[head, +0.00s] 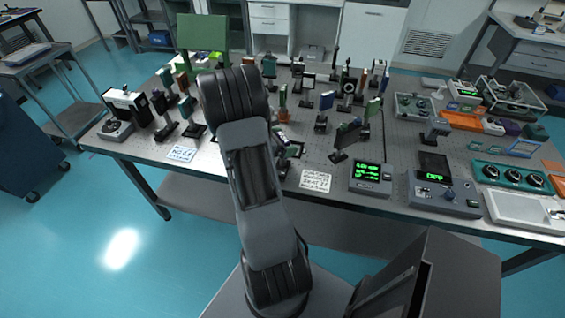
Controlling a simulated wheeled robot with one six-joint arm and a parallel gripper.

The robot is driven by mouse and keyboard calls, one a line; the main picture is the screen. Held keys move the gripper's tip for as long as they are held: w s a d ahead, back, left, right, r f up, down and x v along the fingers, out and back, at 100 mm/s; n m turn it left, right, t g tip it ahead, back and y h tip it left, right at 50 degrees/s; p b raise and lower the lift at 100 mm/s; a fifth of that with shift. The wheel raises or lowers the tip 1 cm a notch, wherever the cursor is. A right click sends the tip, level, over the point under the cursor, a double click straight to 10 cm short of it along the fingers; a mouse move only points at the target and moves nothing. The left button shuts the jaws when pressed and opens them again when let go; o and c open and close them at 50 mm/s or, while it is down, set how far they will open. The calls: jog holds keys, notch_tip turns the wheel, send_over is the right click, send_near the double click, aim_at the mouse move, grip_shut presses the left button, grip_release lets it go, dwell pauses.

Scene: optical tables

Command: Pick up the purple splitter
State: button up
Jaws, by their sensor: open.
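A small purple object (512,128) lies at the right side of the optical table, between an orange part and a dark green part. It is too small to tell whether it is the purple splitter. A dark, slightly purple mounted part (159,103) stands at the left of the table, and its exact colour is unclear. My arm rises in front of the table and covers part of its middle. My gripper cannot be made out; it seems hidden behind my own arm.
The optical table (380,205) holds many posted optics in its middle and left. Handwritten notes (316,180) lie at the front edge.

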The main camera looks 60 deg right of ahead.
jog(key=shift+s+d+f, duration=0.3)
jog(key=shift+d, duration=0.25)
jog(key=c, duration=1.7)
jog(key=shift+r, duration=0.2)
